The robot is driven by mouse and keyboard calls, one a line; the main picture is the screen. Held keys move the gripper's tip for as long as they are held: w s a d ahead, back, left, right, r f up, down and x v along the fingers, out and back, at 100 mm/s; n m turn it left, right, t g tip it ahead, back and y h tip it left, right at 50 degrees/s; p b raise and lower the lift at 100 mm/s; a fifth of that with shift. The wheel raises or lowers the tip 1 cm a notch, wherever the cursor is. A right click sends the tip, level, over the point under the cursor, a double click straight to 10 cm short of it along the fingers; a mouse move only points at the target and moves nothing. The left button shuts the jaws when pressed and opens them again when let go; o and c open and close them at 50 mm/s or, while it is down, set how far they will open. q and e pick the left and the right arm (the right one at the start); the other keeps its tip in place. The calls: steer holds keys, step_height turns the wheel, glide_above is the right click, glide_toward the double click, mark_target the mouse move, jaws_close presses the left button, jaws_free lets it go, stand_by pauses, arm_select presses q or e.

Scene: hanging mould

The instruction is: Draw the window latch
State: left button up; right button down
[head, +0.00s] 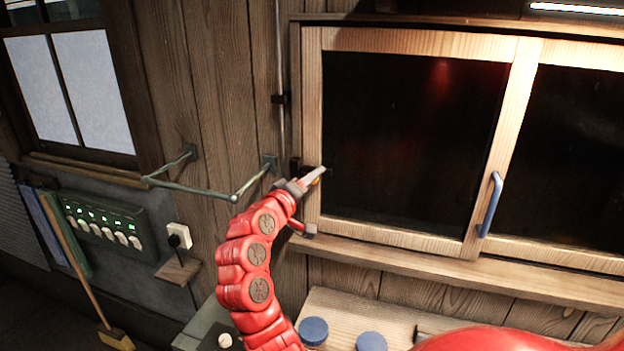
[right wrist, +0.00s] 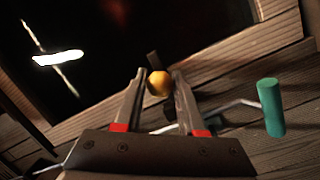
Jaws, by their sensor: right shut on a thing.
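The wood-framed window (head: 410,140) with dark panes fills the upper right of the head view. At its left frame edge is a small dark latch with an orange knob (head: 316,181); the knob also shows in the right wrist view (right wrist: 158,84). My right gripper (head: 318,174) is at the left frame post, its fingers on either side of the knob and shut on it. The gripper hides most of the latch in the head view. My left gripper is not in view.
A bent metal rail (head: 190,188) projects from the wall left of my right arm. A blue handle (head: 490,205) is on the window's middle post. The sill (head: 440,263) runs below. A green cylinder (right wrist: 270,107) on a bent rod is right of the fingers in the wrist view.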

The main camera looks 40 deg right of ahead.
stand_by(0.5)
steer(key=s, duration=0.1)
steer(key=s+d, duration=0.2)
steer(key=shift+s, duration=0.25)
steer(key=c, duration=0.5)
jaws_free()
steer(key=shift+a, duration=0.1)
